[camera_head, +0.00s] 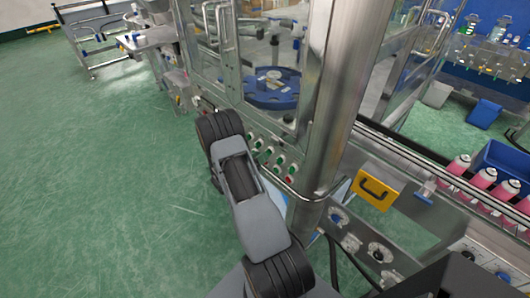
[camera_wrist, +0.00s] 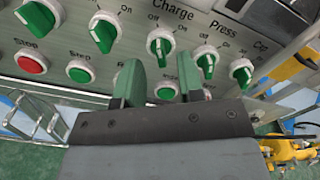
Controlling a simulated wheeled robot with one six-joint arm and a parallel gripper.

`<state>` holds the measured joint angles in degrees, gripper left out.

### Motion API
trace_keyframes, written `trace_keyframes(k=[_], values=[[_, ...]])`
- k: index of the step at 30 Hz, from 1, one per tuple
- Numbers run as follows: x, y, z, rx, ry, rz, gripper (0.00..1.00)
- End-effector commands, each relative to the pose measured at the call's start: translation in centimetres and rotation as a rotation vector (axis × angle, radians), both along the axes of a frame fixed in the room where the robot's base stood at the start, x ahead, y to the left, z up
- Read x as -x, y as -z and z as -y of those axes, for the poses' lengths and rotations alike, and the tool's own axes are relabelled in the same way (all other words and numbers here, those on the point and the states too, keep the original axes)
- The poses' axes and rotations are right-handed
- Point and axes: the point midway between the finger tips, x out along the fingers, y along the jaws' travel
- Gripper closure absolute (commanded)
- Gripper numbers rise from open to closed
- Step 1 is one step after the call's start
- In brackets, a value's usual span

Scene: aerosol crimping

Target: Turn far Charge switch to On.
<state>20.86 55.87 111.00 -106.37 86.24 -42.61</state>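The control panel (camera_wrist: 120,55) fills the top of the wrist view, with a row of green rotary switches. One green switch (camera_wrist: 160,42) sits under the word "Charge"; its handle looks near upright, between "Off" and "On" marks. Another green switch (camera_wrist: 105,32) sits to its left. I cannot tell for certain which is the far one. My gripper (camera_wrist: 160,62) is open, its two green fingertips apart and just below the switch under "Charge", with nothing between them gripped. In the head view the panel (camera_head: 268,153) is partly hidden by my arm.
A red Stop button (camera_wrist: 30,64) and a green Step button (camera_wrist: 80,71) lie below the switches. A thick steel post (camera_head: 340,90) rises right of the panel. Green floor is free at left.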

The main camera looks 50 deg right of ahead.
Motion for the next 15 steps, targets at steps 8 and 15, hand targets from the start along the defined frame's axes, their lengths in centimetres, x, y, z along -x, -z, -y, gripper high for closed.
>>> trace_keyframes(k=[8,15], values=[[0.2,-0.1,2.8,0.000,0.001,0.000,0.65],[0.3,0.0,3.3,0.000,0.001,0.000,0.65]])
